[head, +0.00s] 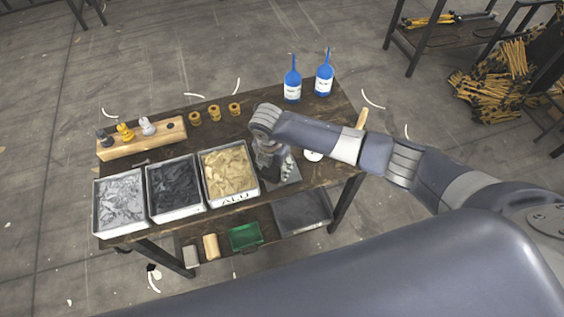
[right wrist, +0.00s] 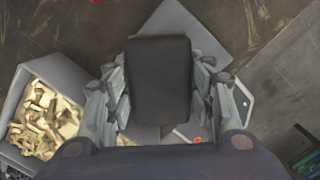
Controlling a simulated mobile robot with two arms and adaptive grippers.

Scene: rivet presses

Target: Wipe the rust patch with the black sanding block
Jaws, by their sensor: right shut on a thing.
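The black sanding block (right wrist: 158,70) is between the fingers of my right gripper (right wrist: 162,92), which is shut on it. In the right wrist view it hangs over a grey plate (right wrist: 178,22) on the table; I cannot tell whether it touches the plate. The rust patch cannot be made out; the block and fingers cover the middle of the plate. In the head view my right gripper (head: 272,160) points down beside the bin of gold-coloured pieces, and the block is hidden there. My left gripper is not in view.
The dark wooden table (head: 262,104) carries bins of grey, black and gold-coloured (head: 205,196) pieces at its front. A wooden stand (head: 165,137), several brass rings (head: 214,112) and two blue bottles (head: 292,82) stand behind. A green tray (head: 245,236) is on the lower shelf.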

